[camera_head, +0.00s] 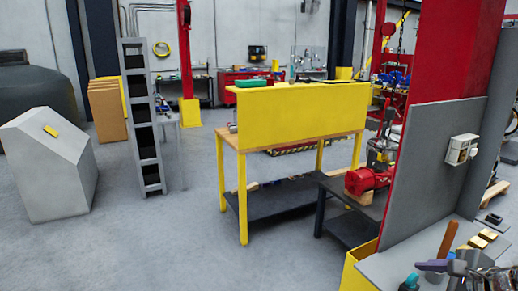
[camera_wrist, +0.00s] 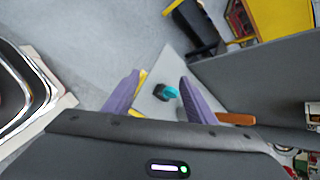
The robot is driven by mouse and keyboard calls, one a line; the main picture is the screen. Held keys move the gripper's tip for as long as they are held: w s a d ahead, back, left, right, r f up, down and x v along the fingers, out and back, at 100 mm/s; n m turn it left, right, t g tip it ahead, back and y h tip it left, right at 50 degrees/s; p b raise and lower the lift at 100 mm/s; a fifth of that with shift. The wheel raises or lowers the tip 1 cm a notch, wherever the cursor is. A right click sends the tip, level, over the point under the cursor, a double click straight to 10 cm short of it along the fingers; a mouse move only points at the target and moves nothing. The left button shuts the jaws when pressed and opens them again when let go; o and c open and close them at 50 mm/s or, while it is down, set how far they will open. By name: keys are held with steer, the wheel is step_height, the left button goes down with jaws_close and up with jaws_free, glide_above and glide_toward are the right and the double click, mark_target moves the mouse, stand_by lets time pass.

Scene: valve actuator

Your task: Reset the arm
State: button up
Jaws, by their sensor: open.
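My gripper (camera_wrist: 160,77) is open in the wrist view, with its two purple fingers apart and nothing held between them. Part of it (camera_head: 440,265) also shows at the lower right corner of the head view, low over a grey bench. A small teal and dark object (camera_wrist: 165,92) appears between the fingers in the wrist view, on the light grey surface beyond them. A teal-topped object (camera_head: 410,282) also shows at the bottom edge of the head view, left of the gripper. The rest of my arm is mostly out of view.
The grey bench (camera_head: 385,268) carries a brown handle (camera_head: 449,238) near a grey upright panel (camera_head: 430,160) with a white box (camera_head: 461,149). A yellow-legged workbench (camera_head: 228,147) and a red machine (camera_head: 368,179) on a dark table stand beyond. Open floor lies left.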

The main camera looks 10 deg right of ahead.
steer(key=w+a+f+n+g+y, duration=0.2)
steer(key=a+n+y, duration=0.1)
steer(key=a+n, duration=1.05)
steer(key=s+a+r+n+g+h, duration=0.1)
steer(key=s+a+n+h, duration=0.3)
steer(key=s+a+n, duration=0.5)
steer(key=a+r+n, duration=0.1)
steer(key=a+n, duration=0.2)
steer(key=shift+r+g, duration=0.2)
steer(key=shift+g, duration=0.2)
steer(key=shift+s+d, duration=0.1)
